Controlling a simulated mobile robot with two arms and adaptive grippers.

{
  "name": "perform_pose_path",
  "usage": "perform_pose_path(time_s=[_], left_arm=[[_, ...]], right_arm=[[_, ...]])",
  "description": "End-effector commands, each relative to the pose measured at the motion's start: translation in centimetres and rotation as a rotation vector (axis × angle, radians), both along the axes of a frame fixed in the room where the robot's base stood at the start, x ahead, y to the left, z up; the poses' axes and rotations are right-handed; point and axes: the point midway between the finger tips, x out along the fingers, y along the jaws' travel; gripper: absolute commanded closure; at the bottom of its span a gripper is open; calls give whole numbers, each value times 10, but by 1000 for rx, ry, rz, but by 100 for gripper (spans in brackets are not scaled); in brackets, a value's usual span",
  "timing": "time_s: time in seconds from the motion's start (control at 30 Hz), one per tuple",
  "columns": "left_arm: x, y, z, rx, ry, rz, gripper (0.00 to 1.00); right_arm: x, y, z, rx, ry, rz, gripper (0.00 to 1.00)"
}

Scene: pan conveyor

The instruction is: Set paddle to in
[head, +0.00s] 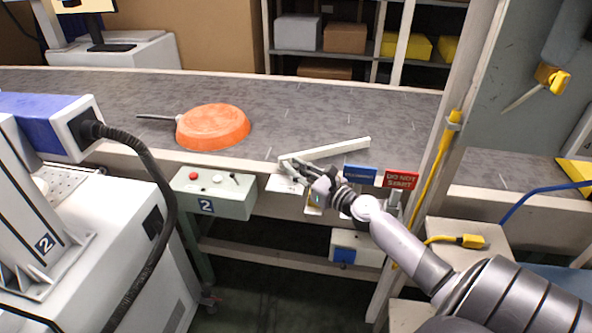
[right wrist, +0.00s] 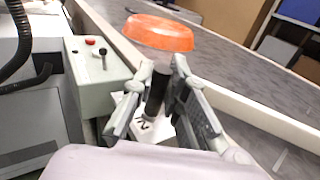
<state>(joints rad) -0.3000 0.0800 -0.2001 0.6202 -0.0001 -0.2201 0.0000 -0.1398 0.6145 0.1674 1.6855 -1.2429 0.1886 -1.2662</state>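The paddle (head: 338,148) is a pale bar reaching out at a slant over the grey conveyor belt from its near rail. My right gripper (head: 287,166) is at the near rail by the paddle's left end. In the right wrist view its fingers (right wrist: 164,68) are spread, one on each side of the handle. I cannot tell whether either finger touches it. The handle is hidden by the gripper in the head view. My left gripper is out of view.
An orange pan (head: 213,127) lies upside down on the belt (head: 290,105), left of the paddle. A green-grey control box (head: 215,193) with a red button and a small lever hangs below the rail. Blue and red signs (head: 401,180) and a post are to the right.

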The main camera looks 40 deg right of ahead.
Motion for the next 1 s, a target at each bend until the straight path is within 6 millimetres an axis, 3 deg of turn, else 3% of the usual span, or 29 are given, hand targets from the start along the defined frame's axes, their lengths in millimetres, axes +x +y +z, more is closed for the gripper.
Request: perform_pose_path(time_s=[0.03, 0.3, 0.63, 0.77, 1.0], left_arm=[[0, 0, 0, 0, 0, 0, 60], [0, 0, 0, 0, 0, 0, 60], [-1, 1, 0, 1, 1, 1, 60], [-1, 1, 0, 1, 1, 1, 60], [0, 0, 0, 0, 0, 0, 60]], right_arm=[[1, -10, 4, -4, -8, -24, 84], [1, -8, 4, -3, -7, -21, 66], [-3, -5, 2, 0, -6, -14, 65], [-18, -7, 2, 0, -4, -13, 65], [-68, -13, 1, 1, -3, -17, 65]])
